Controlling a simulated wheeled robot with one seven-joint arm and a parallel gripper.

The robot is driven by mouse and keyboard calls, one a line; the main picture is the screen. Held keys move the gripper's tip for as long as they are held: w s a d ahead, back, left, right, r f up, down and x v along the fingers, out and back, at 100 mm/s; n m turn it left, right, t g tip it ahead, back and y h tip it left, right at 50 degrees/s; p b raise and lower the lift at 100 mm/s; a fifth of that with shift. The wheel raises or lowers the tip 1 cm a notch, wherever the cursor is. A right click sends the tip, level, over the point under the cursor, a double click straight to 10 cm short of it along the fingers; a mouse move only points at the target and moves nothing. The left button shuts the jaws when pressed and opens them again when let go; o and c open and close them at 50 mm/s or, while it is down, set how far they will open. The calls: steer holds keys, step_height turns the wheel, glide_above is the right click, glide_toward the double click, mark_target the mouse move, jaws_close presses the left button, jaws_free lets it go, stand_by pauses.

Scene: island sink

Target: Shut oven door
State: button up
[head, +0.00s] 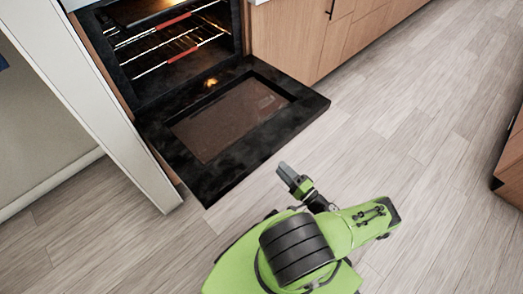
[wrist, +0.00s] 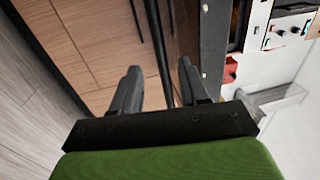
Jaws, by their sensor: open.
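The black oven door (head: 306,104) hangs fully lowered, about level, in front of the oven (head: 165,45) in the head view. Its glass pane faces up, and the lit cavity with its racks is exposed. My gripper (head: 284,170) is just off the door's front edge, to the right of its near corner, apparently apart from it. In the wrist view my gripper (wrist: 158,82) has its two grey fingers spread with nothing held. A dark bar, probably the door's edge or handle, runs behind and between them. Whether it touches the fingers I cannot tell.
Wooden cabinets (head: 350,30) stand right of the oven. A white panel (head: 95,100) stands close on the left. Another wooden unit (head: 512,160) is at the right edge. The wood floor (head: 420,130) between is clear.

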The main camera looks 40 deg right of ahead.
steer(key=w+r+b, duration=0.1)
steer(key=w, duration=0.9)
steer(key=shift+w+a+r, duration=0.2)
steer(key=shift+w+r, duration=0.05)
jaws_close()
